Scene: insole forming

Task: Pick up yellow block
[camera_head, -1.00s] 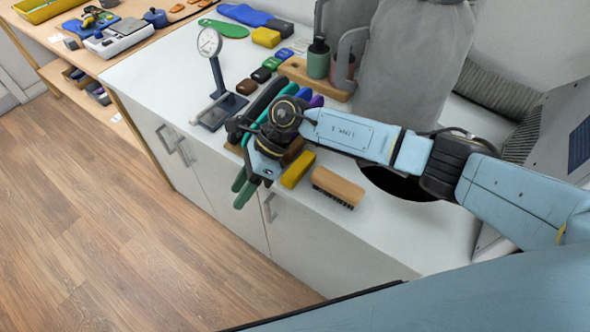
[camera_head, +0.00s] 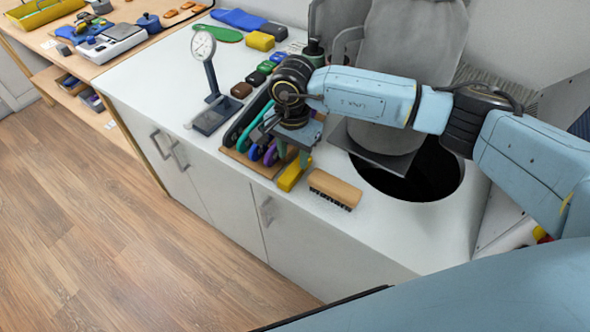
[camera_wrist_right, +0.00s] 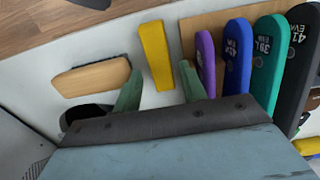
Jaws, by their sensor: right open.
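The yellow block (camera_head: 291,177) is a narrow bar lying on the white counter between the wooden brush and the rack of coloured insoles. In the right wrist view the yellow block (camera_wrist_right: 155,55) lies lengthwise ahead of the gap between my fingers. My right gripper (camera_head: 293,157) is open with its green fingers pointing down, close over the block's far end; the fingers hide part of that end. In the wrist view the right gripper (camera_wrist_right: 159,82) has one finger on each side of the block's line. Contact cannot be told. My left gripper is not in view.
A wooden brush (camera_head: 334,189) lies right of the block. A wooden rack (camera_head: 240,158) with several insole templates stands close on the left. A dial gauge on a stand (camera_head: 212,111) is further left. A second yellow block (camera_head: 261,41) lies further back. A dark round opening (camera_head: 420,179) is at the right.

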